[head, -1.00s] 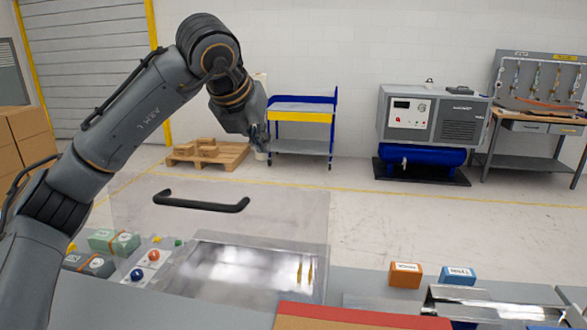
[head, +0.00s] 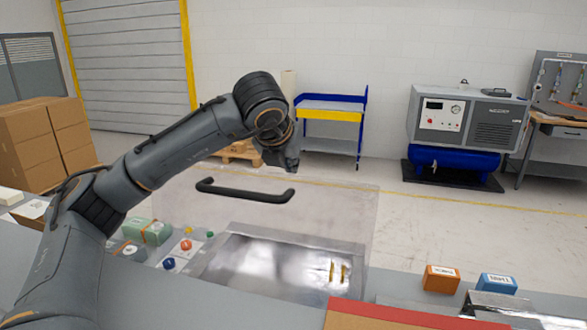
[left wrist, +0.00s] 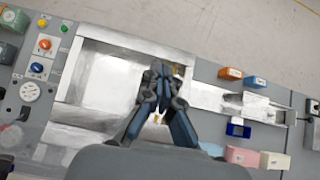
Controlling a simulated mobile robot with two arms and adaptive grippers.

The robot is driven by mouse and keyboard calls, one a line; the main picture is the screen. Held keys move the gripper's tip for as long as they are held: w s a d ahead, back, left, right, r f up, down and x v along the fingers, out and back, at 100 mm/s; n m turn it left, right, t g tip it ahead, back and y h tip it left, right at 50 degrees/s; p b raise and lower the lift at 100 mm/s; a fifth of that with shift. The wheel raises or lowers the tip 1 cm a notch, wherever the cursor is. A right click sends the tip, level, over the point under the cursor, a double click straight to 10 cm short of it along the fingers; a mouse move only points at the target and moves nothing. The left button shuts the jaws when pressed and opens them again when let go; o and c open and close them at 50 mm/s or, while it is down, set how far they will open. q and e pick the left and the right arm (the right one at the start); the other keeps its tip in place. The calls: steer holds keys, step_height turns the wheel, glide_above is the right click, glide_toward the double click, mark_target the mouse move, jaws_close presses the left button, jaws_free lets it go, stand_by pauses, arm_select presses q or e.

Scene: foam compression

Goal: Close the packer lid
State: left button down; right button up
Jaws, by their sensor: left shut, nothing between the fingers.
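The packer lid (head: 330,215) is a clear, see-through panel standing raised at the back of the packer in the head view. Its black bar handle (head: 245,192) runs across the upper part of the panel. Below it is the packer's shiny metal chamber (head: 270,268). My left gripper (head: 290,165) hangs just above the right end of the handle in the picture; whether it touches the lid cannot be told. In the left wrist view my left gripper (left wrist: 162,72) has its fingers together and empty, over the metal chamber (left wrist: 105,75). The handle does not show there. My right gripper is not in view.
A control panel with a red button (head: 186,245) and a blue button (head: 169,264) lies left of the chamber. An orange box (head: 441,279) and a blue box (head: 497,283) stand to the right. A red-edged box (head: 400,318) is at the front. Open floor lies behind.

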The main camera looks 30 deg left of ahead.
arm_select(q)
steer(key=shift+w+a+f, duration=0.15)
steer(key=shift+w+f, duration=0.2)
steer(key=shift+w, duration=0.2)
steer(key=shift+w+a+f, duration=0.1)
steer(key=shift+w+f, duration=0.25)
steer(key=shift+w, duration=0.2)
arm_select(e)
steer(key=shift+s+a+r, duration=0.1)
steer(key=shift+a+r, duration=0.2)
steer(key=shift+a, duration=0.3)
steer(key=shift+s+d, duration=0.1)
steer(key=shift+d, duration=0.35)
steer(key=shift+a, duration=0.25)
